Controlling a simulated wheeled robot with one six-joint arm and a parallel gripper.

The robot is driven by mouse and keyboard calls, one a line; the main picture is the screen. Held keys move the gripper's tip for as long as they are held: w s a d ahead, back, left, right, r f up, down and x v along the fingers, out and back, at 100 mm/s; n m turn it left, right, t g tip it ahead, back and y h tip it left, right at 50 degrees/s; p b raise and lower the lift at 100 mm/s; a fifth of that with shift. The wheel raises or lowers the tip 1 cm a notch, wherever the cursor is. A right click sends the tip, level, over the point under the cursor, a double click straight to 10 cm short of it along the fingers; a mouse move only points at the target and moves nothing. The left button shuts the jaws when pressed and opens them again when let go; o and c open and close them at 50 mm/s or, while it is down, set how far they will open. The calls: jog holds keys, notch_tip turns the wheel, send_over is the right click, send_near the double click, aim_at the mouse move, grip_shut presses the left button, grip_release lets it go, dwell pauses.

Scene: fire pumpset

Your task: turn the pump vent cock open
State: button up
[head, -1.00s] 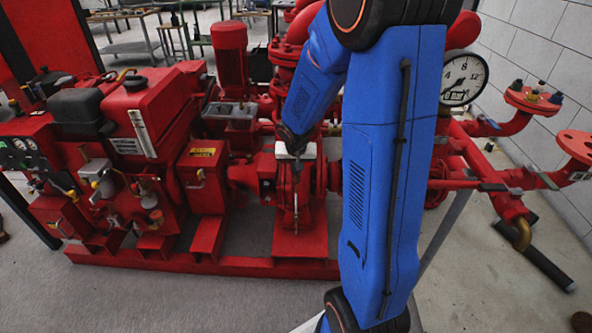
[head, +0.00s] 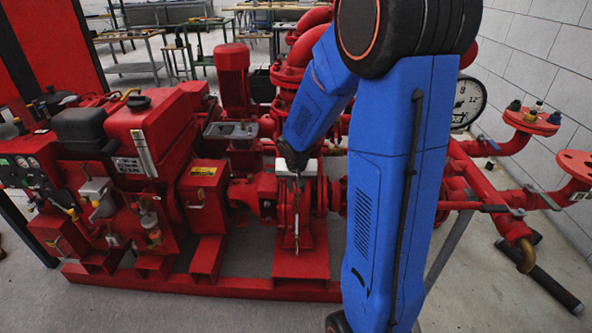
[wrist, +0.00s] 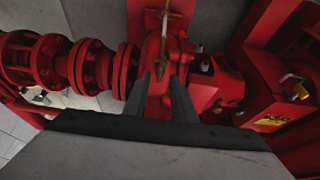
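My gripper (head: 297,184) hangs over the red pump casing (head: 312,235), with its pale body just above it in the head view. In the wrist view my gripper (wrist: 160,76) has its two dark fingers apart, with a gap between the tips. A small brass fitting (wrist: 161,62), apparently the vent cock, shows at or just beyond that gap, over the red casing. I cannot tell whether the fingers touch it. In the head view the cock cannot be made out clearly; a thin metal piece (head: 297,226) runs down the casing front below my gripper.
The red engine (head: 150,130) stands left of the pump. Flanged red pipes (head: 550,165) and a pressure gauge (head: 468,100), partly hidden by my arm, are on the right. In the wrist view a flanged coupling (wrist: 95,65) lies left. Open floor (head: 480,290) shows at the front right.

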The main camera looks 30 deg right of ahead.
jog(key=v, duration=1.5)
jog(key=shift+r, duration=0.2)
